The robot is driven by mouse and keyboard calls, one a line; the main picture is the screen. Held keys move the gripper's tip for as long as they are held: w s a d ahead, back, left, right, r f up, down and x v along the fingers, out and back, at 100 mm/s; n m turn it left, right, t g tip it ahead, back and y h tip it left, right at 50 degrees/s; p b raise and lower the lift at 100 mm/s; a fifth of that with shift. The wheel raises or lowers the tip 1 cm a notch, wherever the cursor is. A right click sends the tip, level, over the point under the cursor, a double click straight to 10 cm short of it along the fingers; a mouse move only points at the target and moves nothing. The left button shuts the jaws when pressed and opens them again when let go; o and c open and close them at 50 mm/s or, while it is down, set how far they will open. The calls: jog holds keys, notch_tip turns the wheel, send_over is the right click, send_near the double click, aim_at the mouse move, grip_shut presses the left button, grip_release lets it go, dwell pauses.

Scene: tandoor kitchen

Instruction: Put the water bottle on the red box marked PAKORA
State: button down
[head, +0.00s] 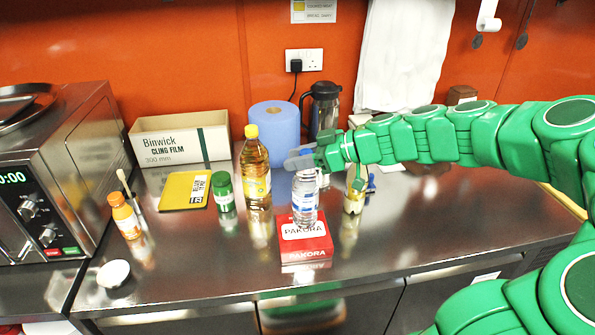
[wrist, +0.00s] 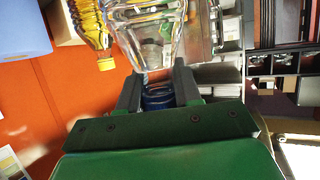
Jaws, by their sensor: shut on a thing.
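The clear water bottle (head: 305,200) is upright, its lower end over the top of the red PAKORA box (head: 306,252). I cannot tell if its base touches the box or hangs just above it. My gripper (head: 303,160) is shut on the bottle's upper end and partly hides it. In the wrist view, the gripper (wrist: 158,88) has a finger on each side of the bottle's neck by the blue cap (wrist: 158,98), and the clear body (wrist: 150,35) extends beyond the fingers. The box lies flat near the counter's front edge.
A yellow oil bottle (head: 256,170) and green jar (head: 223,192) stand left of the box. A small golden bottle (head: 354,195) stands close on the right. A blue roll (head: 274,125) and dark jug (head: 324,105) are behind. The counter front right (head: 430,230) is clear.

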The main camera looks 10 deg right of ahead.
aim_at(297, 172)
jog(key=shift+w+a+f, duration=0.1)
jog(key=shift+w+f, duration=0.2)
jog(key=shift+f, duration=0.2)
jog(key=shift+w+f, duration=0.3)
jog(key=shift+f, duration=1.5)
jog(key=c, duration=0.8)
grip_release()
